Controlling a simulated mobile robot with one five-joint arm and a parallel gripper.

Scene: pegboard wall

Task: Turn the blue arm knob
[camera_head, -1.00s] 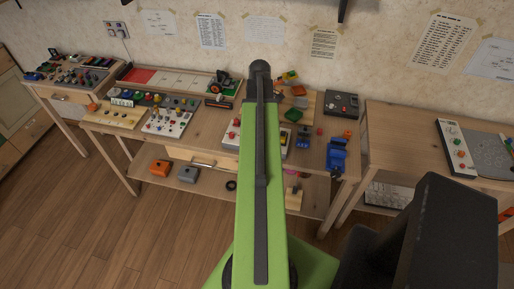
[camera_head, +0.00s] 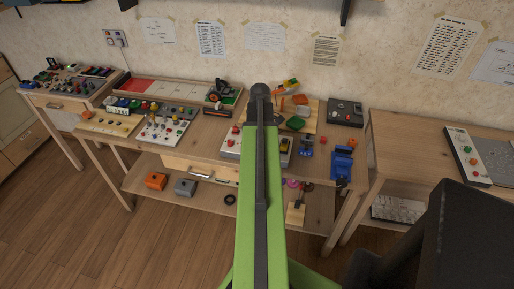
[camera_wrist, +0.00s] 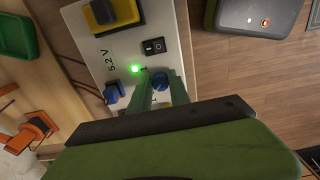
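A white panel marked 5.2 V (camera_wrist: 95,58) shows in the wrist view, with a lit green lamp and a black rocker switch. Two blue knobs sit on it: one (camera_wrist: 160,81) by my fingers and one (camera_wrist: 112,92) to the left. I cannot tell which is the arm knob. My gripper (camera_wrist: 160,88) has its two green fingers apart, one on each side of the right blue knob; contact is unclear. In the head view a white panel (camera_head: 228,145) is partly hidden behind my green arm, which also hides my gripper.
A yellow block with a black knob (camera_wrist: 115,12) is at the panel's top. A green tray (camera_wrist: 16,32) and an orange part (camera_wrist: 36,128) lie to the left. A grey box (camera_wrist: 254,14) is at upper right. In the head view, blue parts (camera_head: 342,167) stand right of my arm.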

